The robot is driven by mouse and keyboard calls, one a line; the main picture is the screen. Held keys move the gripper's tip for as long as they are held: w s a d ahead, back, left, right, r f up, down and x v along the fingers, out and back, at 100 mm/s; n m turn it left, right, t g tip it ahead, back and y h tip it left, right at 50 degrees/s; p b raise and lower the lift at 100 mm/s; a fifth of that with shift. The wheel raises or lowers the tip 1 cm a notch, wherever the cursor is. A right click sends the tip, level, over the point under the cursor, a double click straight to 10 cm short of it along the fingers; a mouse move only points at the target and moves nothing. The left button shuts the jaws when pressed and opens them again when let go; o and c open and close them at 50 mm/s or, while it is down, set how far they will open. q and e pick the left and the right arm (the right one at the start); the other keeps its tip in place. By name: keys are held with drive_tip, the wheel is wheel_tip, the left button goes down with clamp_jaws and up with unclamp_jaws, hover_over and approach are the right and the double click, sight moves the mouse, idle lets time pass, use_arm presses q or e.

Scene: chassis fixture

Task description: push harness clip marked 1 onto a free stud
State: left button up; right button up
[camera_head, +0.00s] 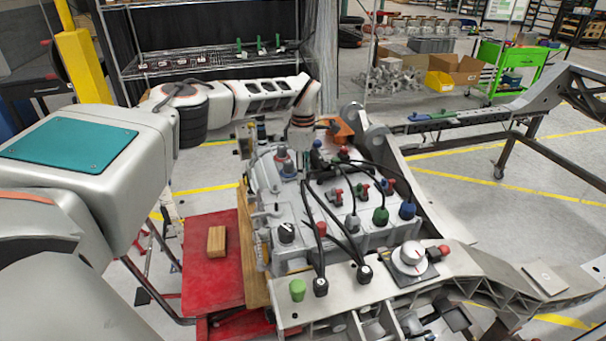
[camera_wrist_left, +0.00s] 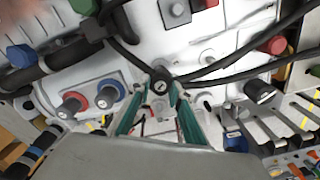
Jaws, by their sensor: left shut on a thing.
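My left arm comes in from the left in the head view and its wrist bends down over the far end of the fixture, with the left gripper (camera_head: 302,150) low there, its fingertips mostly hidden. In the left wrist view its teal fingers (camera_wrist_left: 161,100) are shut on a round black harness clip (camera_wrist_left: 161,87) with a pale mark, too small to read. Black cables run beside it. Pale, bare round studs (camera_wrist_left: 207,57) show on the grey plate near it. Two black marked clips (camera_head: 321,287) (camera_head: 365,272) sit at the near end. My right gripper is not in view.
Green (camera_head: 380,215) and blue (camera_head: 407,210) capped clips, red switches and loose black cables crowd the grey housing. A white dial (camera_head: 411,257) and a green cap (camera_head: 297,290) are near the front. A wooden block (camera_head: 217,241) lies on the red surface (camera_head: 205,275) at left.

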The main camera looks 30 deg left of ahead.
use_arm(q)
drive_tip(key=shift+f, duration=0.15)
drive_tip(key=shift+f, duration=0.75)
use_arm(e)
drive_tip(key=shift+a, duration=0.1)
use_arm(q)
drive_tip(key=shift+f, duration=0.15)
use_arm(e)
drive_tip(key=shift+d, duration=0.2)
use_arm(q)
drive_tip(key=shift+f, duration=0.5)
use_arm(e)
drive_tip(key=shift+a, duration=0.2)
use_arm(q)
drive_tip(key=o, duration=0.9)
